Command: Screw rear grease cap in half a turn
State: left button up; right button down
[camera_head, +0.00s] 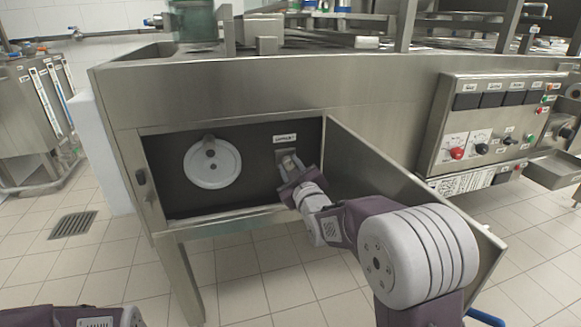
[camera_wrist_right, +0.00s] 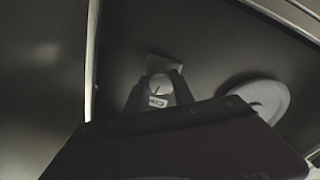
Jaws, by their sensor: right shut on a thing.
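The grease cap (camera_head: 289,160) is a small light knob on a square plate inside the open cabinet, under a small label. In the right wrist view the cap (camera_wrist_right: 158,86) shows as a pale round piece on the dark back panel. My right gripper (camera_head: 288,168) reaches into the cabinet and is shut on the cap. In the right wrist view its two fingers (camera_wrist_right: 158,97) sit on either side of the cap. My left arm shows only as a piece at the bottom left of the head view; its gripper is out of view.
A round white disc (camera_head: 212,164) is mounted left of the cap on the back panel. The open cabinet door (camera_head: 410,190) stands to the right, close beside my right arm. A control panel (camera_head: 490,125) is further right. The tiled floor in front is clear.

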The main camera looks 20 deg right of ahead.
jog(key=m, duration=0.4)
jog(key=shift+m, duration=0.3)
jog(key=m, duration=0.3)
jog(key=shift+a+m, duration=0.1)
jog(key=shift+m, duration=0.2)
jog(key=m, duration=0.4)
jog(key=shift+m+p, duration=0.3)
jog(key=shift+p, duration=0.05)
jog(key=m, duration=0.4)
jog(key=shift+m, duration=0.3)
jog(key=m, duration=0.8)
jog(key=shift+p, duration=0.35)
jog(key=m, duration=0.4)
jog(key=shift+m, duration=2.4)
